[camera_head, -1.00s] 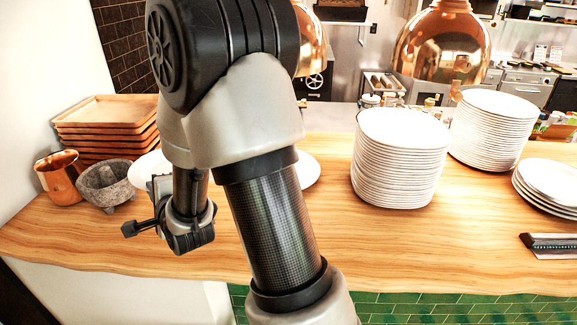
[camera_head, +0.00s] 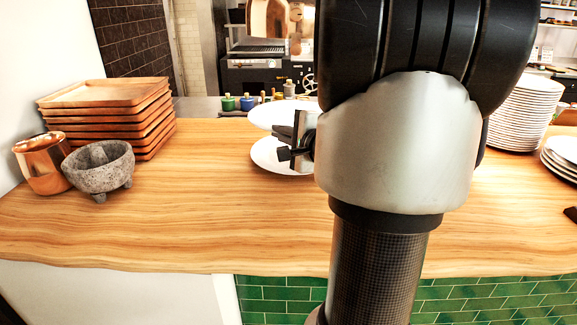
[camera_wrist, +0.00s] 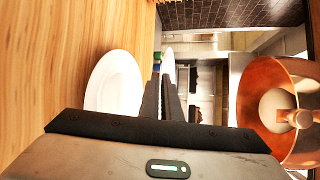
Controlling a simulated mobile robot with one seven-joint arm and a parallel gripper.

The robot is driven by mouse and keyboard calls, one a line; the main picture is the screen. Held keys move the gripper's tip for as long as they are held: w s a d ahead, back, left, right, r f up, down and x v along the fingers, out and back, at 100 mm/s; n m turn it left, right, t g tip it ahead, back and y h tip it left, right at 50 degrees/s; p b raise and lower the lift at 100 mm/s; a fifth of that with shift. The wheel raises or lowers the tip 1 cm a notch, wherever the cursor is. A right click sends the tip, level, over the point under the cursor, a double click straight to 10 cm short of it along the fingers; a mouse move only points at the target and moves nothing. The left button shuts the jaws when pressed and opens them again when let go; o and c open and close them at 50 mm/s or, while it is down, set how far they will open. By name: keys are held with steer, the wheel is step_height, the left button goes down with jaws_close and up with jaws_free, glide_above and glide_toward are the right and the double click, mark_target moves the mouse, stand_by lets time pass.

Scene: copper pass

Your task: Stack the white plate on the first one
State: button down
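A white plate (camera_head: 268,114) is held roughly level above the first white plate (camera_head: 272,157), which lies flat on the wooden counter. A gap shows between them in the head view. My gripper (camera_head: 297,140) is at the right side of the held plate; my arm hides part of both plates. In the wrist view, my gripper (camera_wrist: 163,95) has its fingers close together on the held plate (camera_wrist: 168,66), seen edge-on. The first plate (camera_wrist: 116,84) lies to its left, on the counter (camera_wrist: 50,70).
Stacked wooden trays (camera_head: 105,112), a copper mug (camera_head: 42,163) and a stone mortar (camera_head: 99,169) stand at the left. Plate stacks (camera_head: 527,112) stand at the right. A copper lamp (camera_wrist: 268,105) hangs close by in the wrist view. The counter's front middle is clear.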

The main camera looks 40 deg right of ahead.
mark_target(282, 172)
step_height(282, 172, down, 9)
steer(key=b, duration=0.3)
steer(key=shift+r, duration=0.1)
steer(key=shift+f+b, duration=0.2)
steer(key=shift+b, duration=0.1)
steer(key=c, duration=2.3)
jaws_free()
steer(key=shift+f, duration=0.1)
steer(key=shift+o, duration=0.2)
steer(key=shift+s+r, duration=0.2)
steer(key=shift+r, duration=0.1)
steer(key=p+v, duration=0.3)
steer(key=v, duration=0.8)
steer(key=shift+s+a, duration=0.1)
steer(key=shift+s, duration=0.2)
